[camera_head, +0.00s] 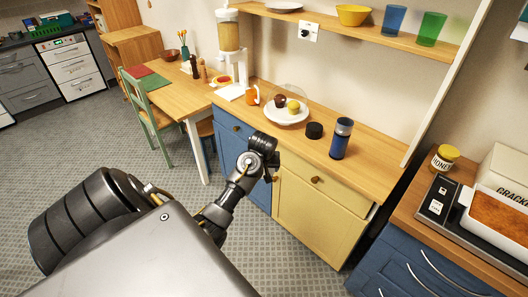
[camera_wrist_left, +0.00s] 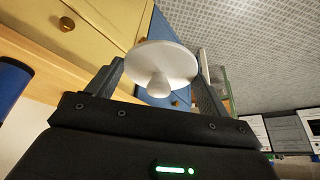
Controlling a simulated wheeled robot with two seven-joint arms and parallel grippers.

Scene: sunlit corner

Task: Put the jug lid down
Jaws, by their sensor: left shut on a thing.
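The jug lid (camera_wrist_left: 166,66) is a white disc with a round knob on it. In the left wrist view it sits between the two dark fingers of my left gripper (camera_wrist_left: 158,82), which is shut on it. The knob side faces the wrist camera. In the head view my left gripper (camera_head: 264,144) is in front of the blue and yellow cabinet, near the counter's front edge. The lid is not visible there, hidden by the gripper. I cannot make out the jug. My right gripper is not in view.
A shelf (camera_head: 330,24) with bowls and cups hangs above.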

